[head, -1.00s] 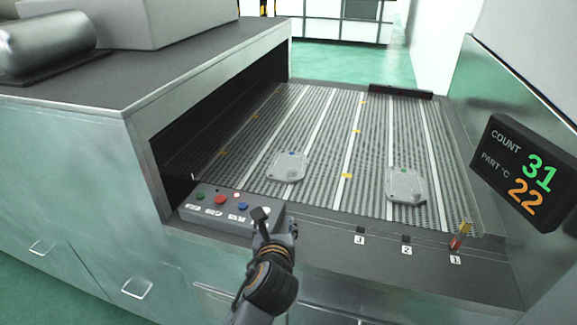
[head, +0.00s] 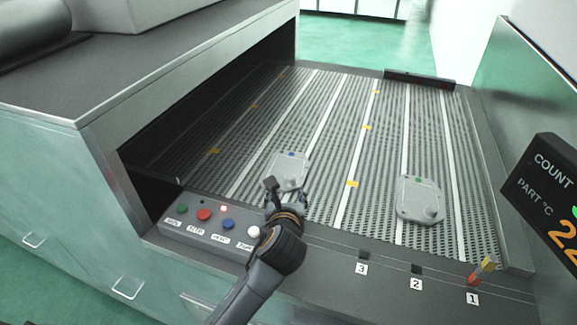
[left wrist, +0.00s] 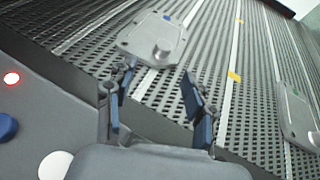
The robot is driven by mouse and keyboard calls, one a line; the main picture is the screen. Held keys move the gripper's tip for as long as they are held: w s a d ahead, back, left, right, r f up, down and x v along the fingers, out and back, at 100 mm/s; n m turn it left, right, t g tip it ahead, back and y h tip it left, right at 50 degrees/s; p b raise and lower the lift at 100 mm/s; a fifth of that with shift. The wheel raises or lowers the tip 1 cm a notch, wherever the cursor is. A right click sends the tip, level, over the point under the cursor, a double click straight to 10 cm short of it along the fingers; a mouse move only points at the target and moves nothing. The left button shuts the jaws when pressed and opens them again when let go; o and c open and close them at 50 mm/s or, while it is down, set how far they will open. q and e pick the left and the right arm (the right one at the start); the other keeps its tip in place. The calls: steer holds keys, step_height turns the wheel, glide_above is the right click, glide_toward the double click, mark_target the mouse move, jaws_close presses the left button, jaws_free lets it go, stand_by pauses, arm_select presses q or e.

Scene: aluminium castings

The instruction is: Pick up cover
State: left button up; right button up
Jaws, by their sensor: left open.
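Two grey cast covers lie flat on the ribbed conveyor belt. The nearer-left cover (head: 289,169) has a blue mark and a round boss; it also shows in the left wrist view (left wrist: 150,36). The right cover (head: 419,198) has a green mark and appears at the right edge of the left wrist view (left wrist: 297,118). My left gripper (head: 284,193) is just in front of the blue-marked cover in the head view and hides part of its near edge. In the left wrist view its open fingers (left wrist: 153,84) point at that cover, with nothing gripped. My right gripper is not seen.
A button panel (head: 213,222) with coloured buttons stands left of my arm. A belt machine housing (head: 100,100) rises at the left. The front ledge carries labels 3, 2 and 1 and a red-yellow peg (head: 480,272). A display (head: 550,197) stands at the right. Belt between the covers is free.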

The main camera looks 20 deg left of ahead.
mark_target(290, 178)
arm_select(q)
steer(key=x, duration=0.4)
steer(key=shift+w+a+f+p, duration=0.1)
steer(key=shift+w+a+p, duration=0.05)
steer(key=shift+w+p, duration=0.25)
steer(key=shift+w+f, duration=0.15)
steer(key=shift+w, duration=0.15)
steer(key=shift+w+a+f+p, duration=0.1)
steer(key=shift+w+f+p, duration=0.1)
steer(key=shift+w+p, duration=0.7)
steer(key=shift+x, duration=1.2)
steer(key=shift+w+f, duration=0.25)
steer(key=shift+w, duration=0.2)
steer(key=shift+s, duration=0.1)
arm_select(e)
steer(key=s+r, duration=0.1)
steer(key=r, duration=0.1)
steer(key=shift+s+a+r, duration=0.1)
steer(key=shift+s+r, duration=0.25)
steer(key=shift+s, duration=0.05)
arm_select(q)
steer(key=shift+r, duration=0.1)
steer(key=c, duration=0.3)
jaws_close()
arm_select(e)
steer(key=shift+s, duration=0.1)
